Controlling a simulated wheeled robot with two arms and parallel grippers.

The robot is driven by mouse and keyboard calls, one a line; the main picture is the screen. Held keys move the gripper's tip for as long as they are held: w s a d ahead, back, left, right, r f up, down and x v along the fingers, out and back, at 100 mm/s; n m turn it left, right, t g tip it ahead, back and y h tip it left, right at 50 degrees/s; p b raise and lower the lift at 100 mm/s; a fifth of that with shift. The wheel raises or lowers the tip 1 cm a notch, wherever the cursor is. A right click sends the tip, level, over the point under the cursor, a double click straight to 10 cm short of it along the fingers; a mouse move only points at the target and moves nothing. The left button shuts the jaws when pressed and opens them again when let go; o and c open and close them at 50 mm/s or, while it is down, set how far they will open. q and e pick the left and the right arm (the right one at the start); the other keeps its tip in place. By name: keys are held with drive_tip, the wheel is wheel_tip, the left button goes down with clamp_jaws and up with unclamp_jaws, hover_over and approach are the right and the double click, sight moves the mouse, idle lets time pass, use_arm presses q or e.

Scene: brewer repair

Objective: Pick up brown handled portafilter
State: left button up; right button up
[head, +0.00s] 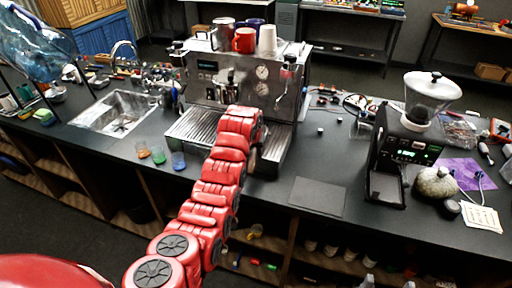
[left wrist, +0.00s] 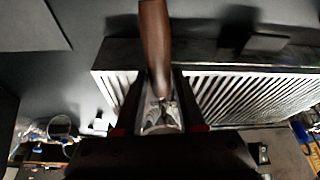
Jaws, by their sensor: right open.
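The brown handled portafilter shows in the left wrist view, its brown handle (left wrist: 155,45) pointing to the top of the picture and its metal neck (left wrist: 160,118) below. My left gripper (left wrist: 160,102) has a dark finger on each side of the metal neck and appears shut on it. In the head view my red left arm reaches to the front of the espresso machine (head: 205,85). The arm hides the left gripper's fingertips and the portafilter there. My right gripper is not seen.
The slatted drip tray (head: 195,125) lies under the arm. Several small glasses (head: 158,155) stand left of it. A dark mat (head: 318,196) lies to the right, then a grinder (head: 392,160). Cups, including a red mug (head: 244,40), stand on the machine.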

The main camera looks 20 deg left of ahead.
use_arm(q)
clamp_jaws()
idle(0.9)
